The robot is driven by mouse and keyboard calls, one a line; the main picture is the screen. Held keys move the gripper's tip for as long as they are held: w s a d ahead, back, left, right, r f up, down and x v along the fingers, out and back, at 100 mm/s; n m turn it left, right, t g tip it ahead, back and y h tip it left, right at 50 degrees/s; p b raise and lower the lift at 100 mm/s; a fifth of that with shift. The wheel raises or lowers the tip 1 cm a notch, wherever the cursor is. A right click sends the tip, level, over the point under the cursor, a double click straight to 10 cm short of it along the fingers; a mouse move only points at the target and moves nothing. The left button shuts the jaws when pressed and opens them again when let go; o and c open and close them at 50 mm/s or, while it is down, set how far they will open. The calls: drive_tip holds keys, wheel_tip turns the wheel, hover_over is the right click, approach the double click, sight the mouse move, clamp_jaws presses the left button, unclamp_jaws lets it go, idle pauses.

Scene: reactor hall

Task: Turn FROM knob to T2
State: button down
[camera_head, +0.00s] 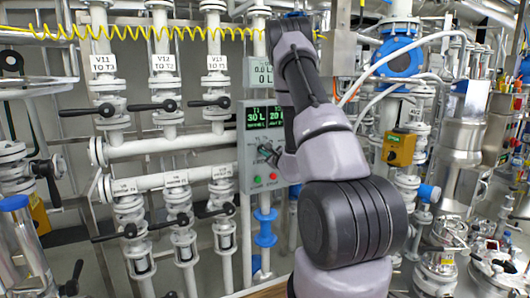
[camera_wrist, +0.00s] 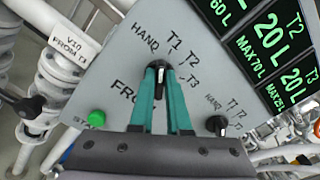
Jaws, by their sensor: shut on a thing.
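The FROM knob (camera_wrist: 156,66) is a small black knob on the grey control panel (camera_wrist: 105,85), with labels HAND, T1, T2 and T3 around it. The FROM lettering is partly covered. My gripper (camera_wrist: 160,80) has teal fingers, one on each side of the knob, and is shut on it. A pale mark on the knob's top faces roughly up the picture, but its exact setting is hard to tell.
A second black knob (camera_wrist: 217,125) with similar labels sits right of my gripper. A green button (camera_wrist: 97,118) is at left. Green displays (camera_wrist: 275,50) are at upper right. Valves with black handles (camera_head: 210,103) and pipes stand left of the panel.

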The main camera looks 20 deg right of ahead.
drive_tip(key=m, duration=1.1)
drive_tip(key=shift+d, duration=0.2)
drive_tip(key=shift+m, duration=0.3)
drive_tip(key=c, duration=0.9)
unclamp_jaws()
drive_tip(key=s, duration=1.1)
drive_tip(key=shift+d, duration=0.2)
